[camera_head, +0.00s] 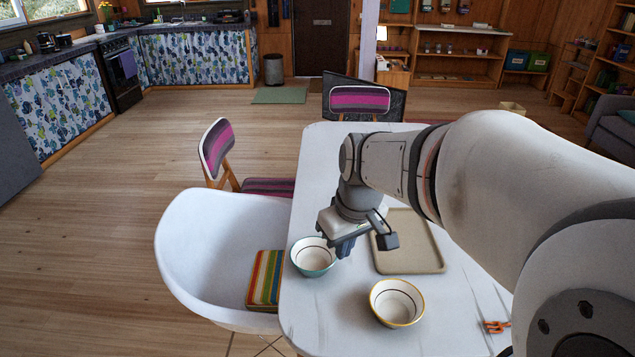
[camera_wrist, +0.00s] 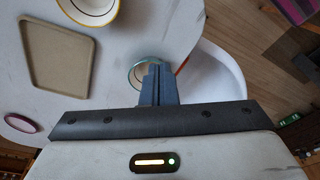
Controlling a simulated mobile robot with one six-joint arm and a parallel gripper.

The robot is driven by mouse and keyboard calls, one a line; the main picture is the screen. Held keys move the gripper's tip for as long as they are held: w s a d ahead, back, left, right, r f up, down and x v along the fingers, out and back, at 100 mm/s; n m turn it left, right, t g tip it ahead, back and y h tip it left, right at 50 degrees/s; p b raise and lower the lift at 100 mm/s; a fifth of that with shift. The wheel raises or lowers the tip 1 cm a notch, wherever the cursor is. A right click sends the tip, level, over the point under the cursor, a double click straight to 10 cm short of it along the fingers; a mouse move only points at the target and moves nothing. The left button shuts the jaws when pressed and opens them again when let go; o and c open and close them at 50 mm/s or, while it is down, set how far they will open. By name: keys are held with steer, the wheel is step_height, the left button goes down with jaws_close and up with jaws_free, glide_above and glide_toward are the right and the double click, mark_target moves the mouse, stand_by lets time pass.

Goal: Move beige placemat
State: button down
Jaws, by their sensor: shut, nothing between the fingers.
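The beige placemat (camera_head: 410,250) lies flat on the white table; it is rectangular with rounded corners and a slightly raised rim, like a shallow tray. It also shows at the upper left of the wrist view (camera_wrist: 62,62). In the head view my arm covers part of its far left side. My gripper (camera_head: 345,248) is shut and empty, pointing down to the left of the placemat, beside the teal-rimmed bowl. In the wrist view the closed fingers (camera_wrist: 158,84) overlap part of that bowl; I cannot tell whether they touch it. The placemat is apart from the fingers.
The teal bowl (camera_head: 313,265) stands near the table's (camera_head: 320,315) left edge. A yellow-rimmed bowl (camera_head: 397,302) stands just in front of the placemat. A small orange object (camera_head: 496,326) lies at the front right. A white chair (camera_head: 205,245) with a striped cushion (camera_head: 265,280) adjoins the left side.

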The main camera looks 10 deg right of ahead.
steer(key=w+d+f+n+y+b, duration=0.1)
steer(key=w+d+f+n, duration=0.15)
steer(key=w, duration=0.35)
steer(key=w+d+f+n+b, duration=0.1)
steer(key=w+d+f, duration=0.15)
steer(key=w, duration=0.35)
steer(key=n+y+b, duration=0.2)
steer(key=n, duration=0.3)
glide_above(365, 246)
step_height(365, 246, down, 9)
steer(key=x, duration=0.9)
steer(key=shift+s+d+f, duration=0.1)
steer(key=shift+d, duration=0.1)
steer(key=d, duration=0.1)
steer(key=s+d, duration=0.1)
steer(key=shift+s+d+h+p, duration=0.25)
steer(key=shift+d+h+p, duration=0.05)
steer(key=shift+d+p, duration=0.1)
steer(key=shift+s+d+f, duration=0.15)
steer(key=shift+s+d, duration=0.05)
steer(key=shift+d, duration=0.15)
steer(key=shift+n, duration=0.25)
